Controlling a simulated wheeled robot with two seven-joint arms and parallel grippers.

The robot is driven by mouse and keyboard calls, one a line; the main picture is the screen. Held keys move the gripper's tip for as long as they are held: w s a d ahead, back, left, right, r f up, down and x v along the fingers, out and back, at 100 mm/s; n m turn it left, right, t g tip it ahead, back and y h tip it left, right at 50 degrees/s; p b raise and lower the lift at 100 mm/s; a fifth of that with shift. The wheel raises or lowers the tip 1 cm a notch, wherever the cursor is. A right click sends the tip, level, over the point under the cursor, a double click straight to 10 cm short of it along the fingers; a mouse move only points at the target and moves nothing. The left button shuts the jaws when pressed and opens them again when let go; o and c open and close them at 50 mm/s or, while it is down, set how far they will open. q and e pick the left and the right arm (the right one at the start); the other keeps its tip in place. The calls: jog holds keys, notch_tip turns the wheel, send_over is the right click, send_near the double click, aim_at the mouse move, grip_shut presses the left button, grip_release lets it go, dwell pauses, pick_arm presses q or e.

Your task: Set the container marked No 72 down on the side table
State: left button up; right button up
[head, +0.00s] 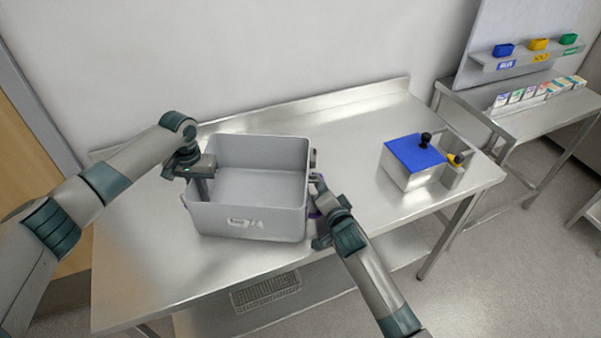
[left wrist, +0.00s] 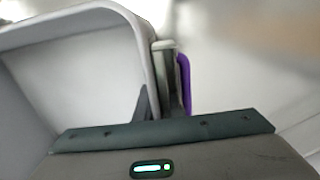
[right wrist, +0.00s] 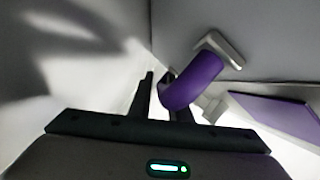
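A grey open container (head: 248,222) with a white label on its front stands on, or just above, the steel table; the label's number is small and blurred and looks like 72. It looks empty. My left gripper (head: 196,178) is at its left wall. In the left wrist view the fingers (left wrist: 158,103) are close to the rim, beside a purple handle (left wrist: 185,83). My right gripper (head: 319,192) is at its right side. In the right wrist view the fingers (right wrist: 157,98) are at a curved purple handle (right wrist: 194,82), which partly covers one finger. Neither wrist view shows clearly whether the fingers press on anything.
The steel table (head: 360,130) has free room right of the container. A box with a blue lid (head: 414,151) and a black knob stands at its right end, beside a small yellow part (head: 455,159). Another steel table (head: 520,117) stands behind right, with small boxes and a shelf of coloured bins.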

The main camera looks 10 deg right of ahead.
pick_arm(q)
jog(key=shift+o, duration=0.9)
jog(key=shift+r, duration=0.15)
pick_arm(e)
jog(key=shift+o, duration=0.9)
jog(key=shift+s+r, duration=0.1)
jog(key=shift+r, duration=0.05)
pick_arm(q)
jog(key=shift+r, duration=4)
pick_arm(e)
jog(key=shift+v, duration=5.95)
